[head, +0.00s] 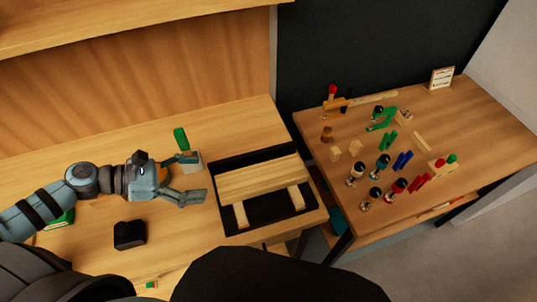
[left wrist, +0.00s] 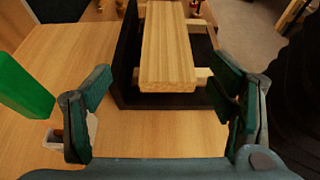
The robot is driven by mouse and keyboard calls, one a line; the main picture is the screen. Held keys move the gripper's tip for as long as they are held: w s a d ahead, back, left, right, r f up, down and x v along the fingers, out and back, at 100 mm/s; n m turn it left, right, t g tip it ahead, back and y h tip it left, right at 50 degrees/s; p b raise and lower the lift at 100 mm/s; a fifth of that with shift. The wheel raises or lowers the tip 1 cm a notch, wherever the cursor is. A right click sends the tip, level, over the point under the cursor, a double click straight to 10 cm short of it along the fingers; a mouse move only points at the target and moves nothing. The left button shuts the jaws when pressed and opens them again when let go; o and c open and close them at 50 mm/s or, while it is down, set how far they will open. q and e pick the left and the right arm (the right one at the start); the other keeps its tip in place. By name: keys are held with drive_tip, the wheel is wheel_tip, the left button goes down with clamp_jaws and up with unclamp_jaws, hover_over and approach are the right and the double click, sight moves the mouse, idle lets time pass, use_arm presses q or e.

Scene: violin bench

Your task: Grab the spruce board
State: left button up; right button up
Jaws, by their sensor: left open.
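The spruce board (head: 262,178) is a pale, striped wooden piece. It rests on light wooden strips in a black tray (head: 233,226) on the bench. In the left wrist view the board (left wrist: 166,45) points its near end at me, between and beyond my fingers. My left gripper (head: 204,178) is open and empty, just left of the tray in the head view. Its fingers (left wrist: 164,100) stand wide apart on either side of the board's near end, apart from it. My right gripper is not in view.
A green-handled tool (head: 181,139) stands close by my left gripper. A black block (head: 130,235) sits nearer on the bench. A second table (head: 465,112) at right holds clamps, bottles and small wooden pieces. A shelf (head: 120,22) hangs above the bench.

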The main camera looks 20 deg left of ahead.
sight(249, 180)
use_arm(q)
drive_tip(key=d, duration=0.2)
drive_tip(key=w+d+f, duration=0.1)
drive_tip(key=d, duration=0.1)
drive_tip(key=d+f, duration=0.1)
drive_tip(key=d, duration=0.1)
drive_tip(key=shift+w+d+f+b, duration=0.15)
drive_tip(key=shift+w+d+b, duration=0.15)
drive_tip(key=shift+w+b, duration=0.05)
drive_tip(key=w+d+f, duration=0.1)
drive_tip(key=w, duration=0.1)
drive_tip(key=w+d+f, duration=0.2)
drive_tip(key=shift+d+p, duration=0.3)
drive_tip(key=shift+p, duration=0.1)
drive_tip(key=shift+s+d+f, duration=0.1)
drive_tip(key=shift+d, duration=0.1)
drive_tip(key=shift+s, duration=0.1)
drive_tip(key=shift+c, duration=0.2)
drive_tip(key=c, duration=1.1)
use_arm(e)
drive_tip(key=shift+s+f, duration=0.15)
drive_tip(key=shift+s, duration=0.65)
use_arm(q)
drive_tip(key=shift+o, duration=0.2)
